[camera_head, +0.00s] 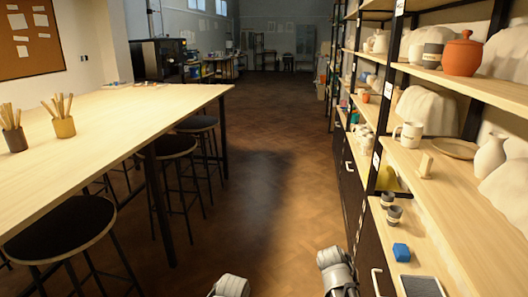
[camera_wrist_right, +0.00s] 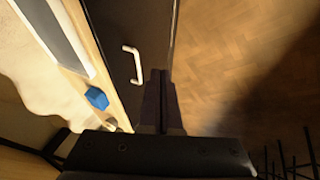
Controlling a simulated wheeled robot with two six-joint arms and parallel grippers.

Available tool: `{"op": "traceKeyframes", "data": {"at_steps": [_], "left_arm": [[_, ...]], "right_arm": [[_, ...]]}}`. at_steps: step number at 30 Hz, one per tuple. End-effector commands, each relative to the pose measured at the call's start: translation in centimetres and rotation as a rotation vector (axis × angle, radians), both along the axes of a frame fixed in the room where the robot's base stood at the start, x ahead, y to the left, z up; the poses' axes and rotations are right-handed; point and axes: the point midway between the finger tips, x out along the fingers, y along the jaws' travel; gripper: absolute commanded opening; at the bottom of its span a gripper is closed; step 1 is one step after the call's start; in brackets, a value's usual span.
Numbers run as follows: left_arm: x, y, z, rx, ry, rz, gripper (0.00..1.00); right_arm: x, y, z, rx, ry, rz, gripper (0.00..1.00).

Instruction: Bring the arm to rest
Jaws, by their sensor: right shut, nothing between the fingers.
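My right gripper (camera_wrist_right: 160,85) shows in the right wrist view, its two dark fingers pressed together with nothing between them. It hangs in front of the dark cabinet door, close to a white handle (camera_wrist_right: 133,64), with the wooden floor beyond. In the head view, pale parts of my two arms show at the bottom edge, the right one near the shelf unit's lower cabinets. Neither gripper can be made out there, and my left gripper is out of the picture.
A shelf unit with pottery stands on the right; its low shelf (camera_head: 445,258) holds a blue block (camera_head: 401,252) and small cups (camera_head: 394,214). A long wooden table (camera_head: 120,120) with stools (camera_head: 62,228) stands on the left. The floor (camera_head: 270,160) between is clear.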

Motion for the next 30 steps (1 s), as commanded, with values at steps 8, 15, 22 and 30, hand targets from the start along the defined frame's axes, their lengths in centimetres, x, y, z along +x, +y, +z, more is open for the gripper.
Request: {"op": "traceKeyframes", "data": {"at_steps": [8,15,22,30], "left_arm": [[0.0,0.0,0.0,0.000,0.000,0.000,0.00],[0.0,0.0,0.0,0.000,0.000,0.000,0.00],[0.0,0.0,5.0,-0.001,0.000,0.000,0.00],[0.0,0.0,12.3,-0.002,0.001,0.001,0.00]], "right_arm": [[-6.4,15.8,-2.4,0.183,0.245,0.305,0.00],[-12.5,23.8,-2.9,0.279,0.418,0.515,0.00],[-12.8,24.4,2.0,0.290,0.435,0.532,0.00],[-12.8,24.4,9.3,0.291,0.434,0.529,0.00]]}}
